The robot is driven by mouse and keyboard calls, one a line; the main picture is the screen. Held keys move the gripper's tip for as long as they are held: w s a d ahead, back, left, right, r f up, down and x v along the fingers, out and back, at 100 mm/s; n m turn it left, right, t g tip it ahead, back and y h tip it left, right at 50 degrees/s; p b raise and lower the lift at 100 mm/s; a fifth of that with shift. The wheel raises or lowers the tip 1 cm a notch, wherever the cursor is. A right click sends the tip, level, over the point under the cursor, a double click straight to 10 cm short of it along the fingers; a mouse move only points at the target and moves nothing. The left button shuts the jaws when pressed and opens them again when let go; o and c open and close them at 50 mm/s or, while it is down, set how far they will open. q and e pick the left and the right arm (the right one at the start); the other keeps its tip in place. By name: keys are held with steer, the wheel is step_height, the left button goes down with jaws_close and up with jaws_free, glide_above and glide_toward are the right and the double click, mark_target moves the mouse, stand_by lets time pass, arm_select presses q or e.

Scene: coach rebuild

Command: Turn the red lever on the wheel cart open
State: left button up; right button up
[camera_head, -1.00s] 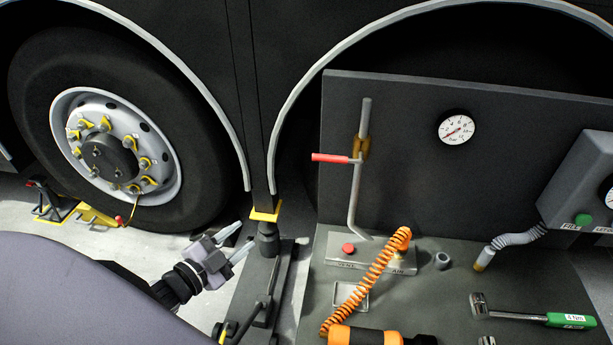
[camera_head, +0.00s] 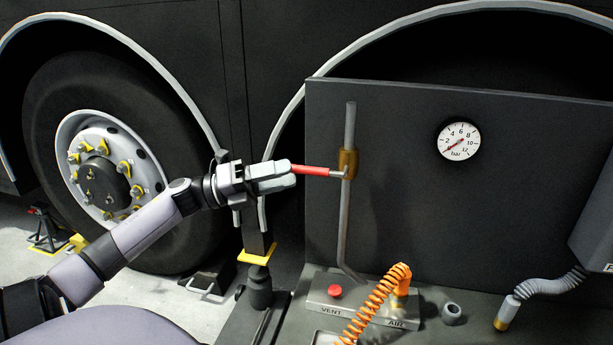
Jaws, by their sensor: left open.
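The red lever (camera_head: 312,170) sticks out level to the left from a brass valve (camera_head: 347,164) on an upright grey pipe (camera_head: 350,128). It lies across the pipe's line. My left gripper (camera_head: 286,176) comes in from the left at the lever's free end. Its fingers are open, and the tip of the lever is at the fingertips, partly hidden by them. I cannot tell whether the fingers touch it. My right gripper is not in view.
The dark cart panel (camera_head: 410,220) stands behind the pipe, with a round gauge (camera_head: 458,141). Below are a red VENT button (camera_head: 335,292) and an orange coiled hose (camera_head: 375,298). A bus wheel (camera_head: 98,172) is at left.

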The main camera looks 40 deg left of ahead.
mark_target(304, 171)
arm_select(q)
steer(key=shift+x, duration=2.4)
jaws_close()
